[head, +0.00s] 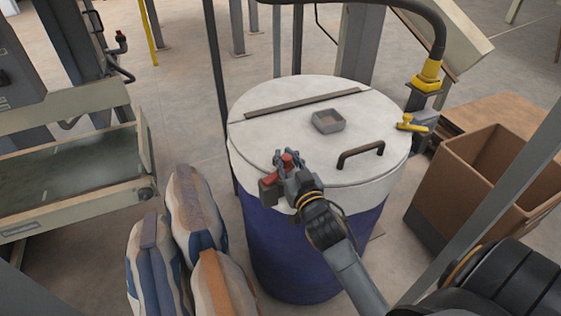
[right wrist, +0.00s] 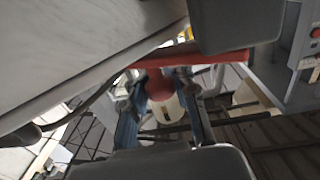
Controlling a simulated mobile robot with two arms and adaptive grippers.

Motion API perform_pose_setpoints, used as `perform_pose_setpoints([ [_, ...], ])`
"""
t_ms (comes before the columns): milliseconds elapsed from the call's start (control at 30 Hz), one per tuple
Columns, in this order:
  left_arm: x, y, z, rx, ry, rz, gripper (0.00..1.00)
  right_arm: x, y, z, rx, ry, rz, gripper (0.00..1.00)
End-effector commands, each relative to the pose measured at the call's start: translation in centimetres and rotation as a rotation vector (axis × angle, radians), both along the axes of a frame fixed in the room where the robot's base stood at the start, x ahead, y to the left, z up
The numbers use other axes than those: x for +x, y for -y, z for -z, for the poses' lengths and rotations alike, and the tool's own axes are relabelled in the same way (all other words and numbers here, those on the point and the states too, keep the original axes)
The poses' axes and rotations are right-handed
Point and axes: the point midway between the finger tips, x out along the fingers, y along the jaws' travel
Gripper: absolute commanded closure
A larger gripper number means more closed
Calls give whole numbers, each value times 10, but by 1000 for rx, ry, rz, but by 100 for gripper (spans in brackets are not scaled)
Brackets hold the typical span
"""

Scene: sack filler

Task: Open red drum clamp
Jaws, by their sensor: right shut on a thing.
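A blue drum (head: 300,245) with a white lid (head: 270,110) stands in the middle of the head view. The red clamp (head: 287,161) sits at the front left of the lid's rim. My right gripper (head: 290,165) is at the clamp, its fingers shut around the red part. In the right wrist view the red clamp (right wrist: 160,84) shows between the two fingers, with a red bar (right wrist: 200,61) across above them. The gripper hides part of the clamp. I cannot tell from these views how far the clamp is turned. My left gripper is not in view.
Striped sacks (head: 195,215) lie at the drum's left. An open cardboard box (head: 480,165) stands at the right. A dark hose (head: 437,25) arches above the drum.

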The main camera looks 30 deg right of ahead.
Motion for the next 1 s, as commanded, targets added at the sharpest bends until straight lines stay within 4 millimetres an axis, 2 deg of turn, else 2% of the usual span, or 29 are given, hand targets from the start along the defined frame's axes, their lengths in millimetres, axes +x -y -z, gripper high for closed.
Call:
perform_pose_setpoints([
  [367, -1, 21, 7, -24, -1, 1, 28, -4, -1, 1, 8, 3, 89, 100],
  [800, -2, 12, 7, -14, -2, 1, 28, -6, 0, 2, 5, -3, 114, 100],
  [833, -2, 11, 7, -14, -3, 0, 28, -6, 0, 2, 5, -4, 114, 75],
  [933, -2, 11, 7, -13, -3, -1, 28, -6, 0, 2, 4, -4, 115, 54],
  [967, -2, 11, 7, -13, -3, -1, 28, -6, 0, 2, 4, -3, 115, 50],
  [1000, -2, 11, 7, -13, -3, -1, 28, -6, 1, 1, 4, -3, 115, 50],
])
